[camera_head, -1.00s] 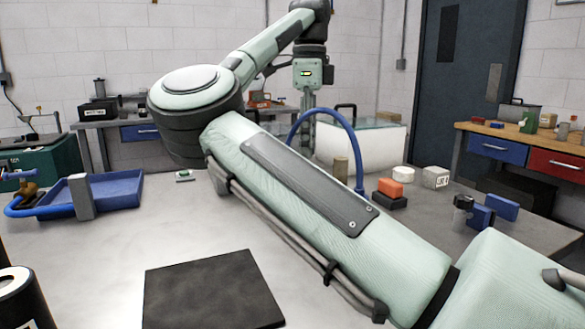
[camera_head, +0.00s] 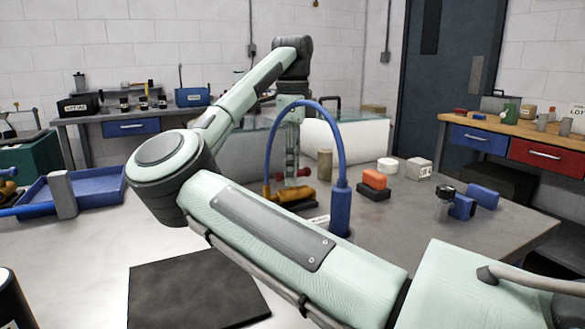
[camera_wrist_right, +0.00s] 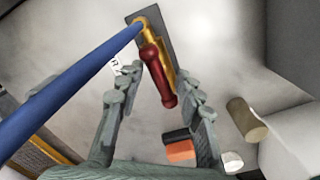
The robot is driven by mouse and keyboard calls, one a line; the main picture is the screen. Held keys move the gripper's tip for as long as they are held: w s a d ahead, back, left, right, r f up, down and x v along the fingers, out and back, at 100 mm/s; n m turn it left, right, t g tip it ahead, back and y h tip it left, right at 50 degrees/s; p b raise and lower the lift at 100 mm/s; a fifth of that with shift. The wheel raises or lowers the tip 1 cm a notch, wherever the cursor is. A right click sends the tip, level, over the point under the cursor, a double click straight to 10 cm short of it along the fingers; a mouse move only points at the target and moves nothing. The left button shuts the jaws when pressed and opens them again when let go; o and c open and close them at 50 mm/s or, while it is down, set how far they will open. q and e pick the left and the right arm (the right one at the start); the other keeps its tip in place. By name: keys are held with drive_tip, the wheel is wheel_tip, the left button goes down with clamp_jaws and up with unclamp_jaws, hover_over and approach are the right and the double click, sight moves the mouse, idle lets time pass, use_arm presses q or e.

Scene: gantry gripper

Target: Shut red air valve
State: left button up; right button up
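The red valve handle (camera_head: 303,172) sits on a brass valve (camera_head: 289,194) on the workbench, beside a blue hose (camera_head: 341,190) that arches over it. In the right wrist view the red handle (camera_wrist_right: 158,78) runs lengthwise along the brass body (camera_wrist_right: 148,30). My right gripper (camera_head: 292,172) points down at the valve. In the wrist view the fingers of this gripper (camera_wrist_right: 160,76) are apart, one on each side of the handle, with gaps visible; I cannot tell their exact height above it. My left gripper is not in view.
An orange block on a dark block (camera_head: 374,183), a tan cylinder (camera_head: 325,165), a white round piece (camera_head: 387,165) and blue blocks (camera_head: 482,197) stand right of the valve. A black mat (camera_head: 195,293) lies in front. A blue tray (camera_head: 98,190) is at left.

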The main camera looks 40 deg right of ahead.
clamp_jaws()
drive_tip(key=shift+m, duration=0.4)
drive_tip(key=shift+m+b, duration=0.35)
drive_tip(key=shift+m, duration=1.55)
drive_tip(key=m, duration=0.2)
drive_tip(key=shift+m+b, duration=0.3)
drive_tip(key=m, duration=0.2)
drive_tip(key=shift+m, duration=4.5)
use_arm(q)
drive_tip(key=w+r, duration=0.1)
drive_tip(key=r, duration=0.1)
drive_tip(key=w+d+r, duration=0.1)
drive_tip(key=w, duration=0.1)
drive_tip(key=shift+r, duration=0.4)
